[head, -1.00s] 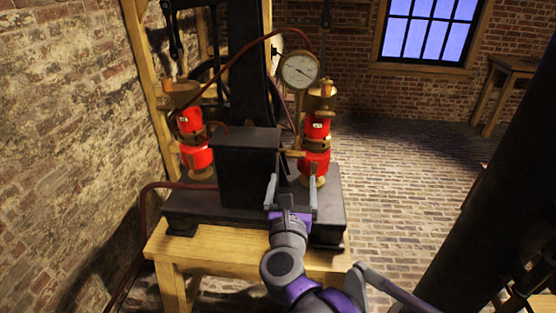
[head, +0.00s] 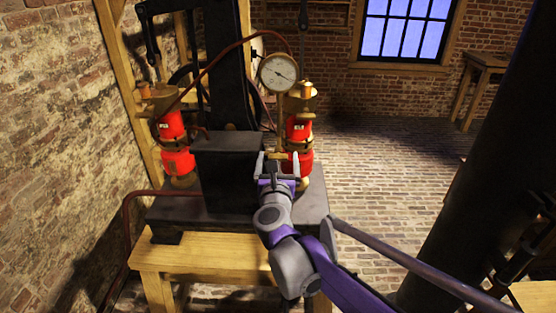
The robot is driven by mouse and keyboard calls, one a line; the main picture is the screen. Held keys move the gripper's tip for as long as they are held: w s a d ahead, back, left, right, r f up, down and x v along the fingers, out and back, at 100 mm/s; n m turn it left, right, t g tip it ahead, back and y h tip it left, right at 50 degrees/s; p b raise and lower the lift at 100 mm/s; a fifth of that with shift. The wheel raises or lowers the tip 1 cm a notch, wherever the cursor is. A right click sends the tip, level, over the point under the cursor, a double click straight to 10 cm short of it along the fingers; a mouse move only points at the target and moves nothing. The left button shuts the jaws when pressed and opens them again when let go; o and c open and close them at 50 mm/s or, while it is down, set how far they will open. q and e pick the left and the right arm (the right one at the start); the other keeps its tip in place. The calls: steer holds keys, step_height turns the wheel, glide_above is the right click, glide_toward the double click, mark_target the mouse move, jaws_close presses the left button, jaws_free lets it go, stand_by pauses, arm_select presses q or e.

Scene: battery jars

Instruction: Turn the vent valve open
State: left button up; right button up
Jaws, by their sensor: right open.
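My right gripper (head: 280,160) is open and empty, its two fingers pointing away from me. It is in front of the right red jar (head: 299,130), which has brass bands and a brass top. A small brass fitting (head: 277,155) shows at the jar's left, behind and between the fingers; I cannot tell whether it is the vent valve or whether a finger touches it. A round white gauge (head: 278,73) stands above. My left gripper is out of view.
A dark box (head: 227,170) stands close to the gripper's left on a black base (head: 175,211) over a wooden bench (head: 200,257). Brick floor to the right is clear.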

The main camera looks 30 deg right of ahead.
steer(key=c, duration=1.4)
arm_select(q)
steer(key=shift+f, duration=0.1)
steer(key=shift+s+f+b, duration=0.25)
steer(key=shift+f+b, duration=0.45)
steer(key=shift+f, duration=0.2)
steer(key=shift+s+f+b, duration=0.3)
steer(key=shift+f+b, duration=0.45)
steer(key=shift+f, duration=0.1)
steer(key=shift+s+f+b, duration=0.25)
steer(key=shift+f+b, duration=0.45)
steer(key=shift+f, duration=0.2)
arm_select(e)
steer(key=shift+w+a+f+n, duration=0.1)
steer(key=shift+f+n, duration=0.05)
steer(key=shift+n, duration=4.3)
steer(key=shift+a+f+n, duration=0.1)
steer(key=shift+n, duration=4.35)
steer(key=o, duration=1.4)
